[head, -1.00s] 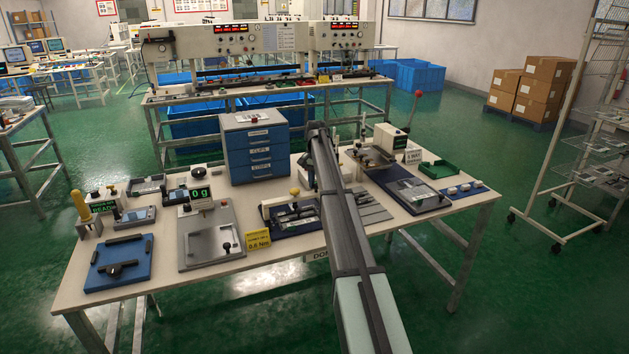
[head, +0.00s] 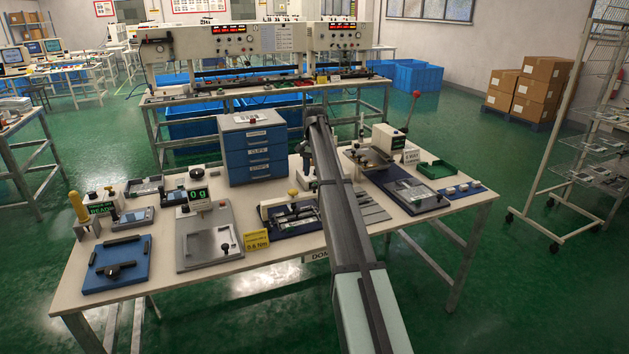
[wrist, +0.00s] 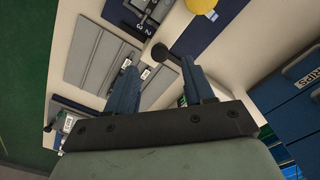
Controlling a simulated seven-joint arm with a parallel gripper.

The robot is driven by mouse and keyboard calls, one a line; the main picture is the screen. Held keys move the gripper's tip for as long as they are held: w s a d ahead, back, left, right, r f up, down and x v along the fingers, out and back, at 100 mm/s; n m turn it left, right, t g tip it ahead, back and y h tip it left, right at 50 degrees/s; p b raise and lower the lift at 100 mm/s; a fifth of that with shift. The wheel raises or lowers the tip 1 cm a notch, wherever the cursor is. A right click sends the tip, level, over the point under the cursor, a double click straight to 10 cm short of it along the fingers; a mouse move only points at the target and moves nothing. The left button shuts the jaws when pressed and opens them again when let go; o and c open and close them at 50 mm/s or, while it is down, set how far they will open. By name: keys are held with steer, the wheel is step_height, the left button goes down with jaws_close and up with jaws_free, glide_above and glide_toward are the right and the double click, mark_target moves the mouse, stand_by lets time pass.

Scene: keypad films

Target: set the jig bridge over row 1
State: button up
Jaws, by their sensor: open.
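My gripper (wrist: 158,64) is open, its two blue fingers apart above the bench, with nothing seen held between them. I cannot clearly make out row 1 or the bridge.
A grey grooved plate (wrist: 96,58) lies left of the fingers in the wrist view. A blue drawer cabinet (head: 254,152) stands at the back. A scale (head: 207,245) and a blue plate (head: 133,279) are on the left. A dark tray fixture (head: 410,190) is on the right.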

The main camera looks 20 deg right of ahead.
step_height(320, 180, up, 9)
stand_by(0.3)
stand_by(0.5)
